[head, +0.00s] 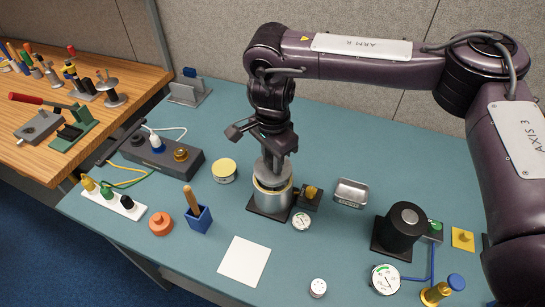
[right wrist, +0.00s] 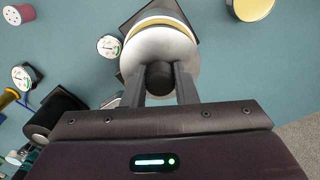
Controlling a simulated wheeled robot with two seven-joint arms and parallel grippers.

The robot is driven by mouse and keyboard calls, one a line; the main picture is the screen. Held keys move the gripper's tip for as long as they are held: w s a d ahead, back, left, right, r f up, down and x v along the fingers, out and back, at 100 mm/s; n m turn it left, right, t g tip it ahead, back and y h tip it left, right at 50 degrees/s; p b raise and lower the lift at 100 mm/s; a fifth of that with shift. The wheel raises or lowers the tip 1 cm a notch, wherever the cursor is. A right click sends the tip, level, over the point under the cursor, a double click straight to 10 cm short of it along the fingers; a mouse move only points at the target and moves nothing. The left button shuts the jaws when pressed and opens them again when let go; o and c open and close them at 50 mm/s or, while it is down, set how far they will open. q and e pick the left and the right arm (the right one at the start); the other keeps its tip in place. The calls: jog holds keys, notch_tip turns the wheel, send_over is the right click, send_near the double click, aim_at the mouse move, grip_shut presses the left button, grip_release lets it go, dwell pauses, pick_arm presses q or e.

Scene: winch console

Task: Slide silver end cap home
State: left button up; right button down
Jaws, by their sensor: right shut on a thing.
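The silver end cap (head: 272,181) is a round disc with a dark knob, held over a silver cylinder (head: 272,204) with a brass-coloured band, on a black base plate. My right gripper (head: 274,166) comes down from above, shut on the cap's knob. In the right wrist view the cap (right wrist: 160,48) shows as a pale disc, with its black knob (right wrist: 160,78) between the fingers of the right gripper (right wrist: 160,88). The cylinder's rim (right wrist: 158,20) shows just beyond it. I cannot tell whether the cap is fully seated. My left gripper is not in view.
A metal tray (head: 350,193) and black drum (head: 402,228) are to the right; a yellow-topped tin (head: 224,170) is to the left. A white card (head: 244,261) lies in front.

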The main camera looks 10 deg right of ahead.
jog(key=shift+f+b, duration=0.85)
jog(key=shift+f, duration=0.65)
jog(key=c, duration=1.1)
grip_release()
jog(key=shift+r, duration=0.5)
notch_tip(320, 180, up, 7)
jog(key=shift+f+b, duration=0.1)
jog(key=shift+b, duration=0.3)
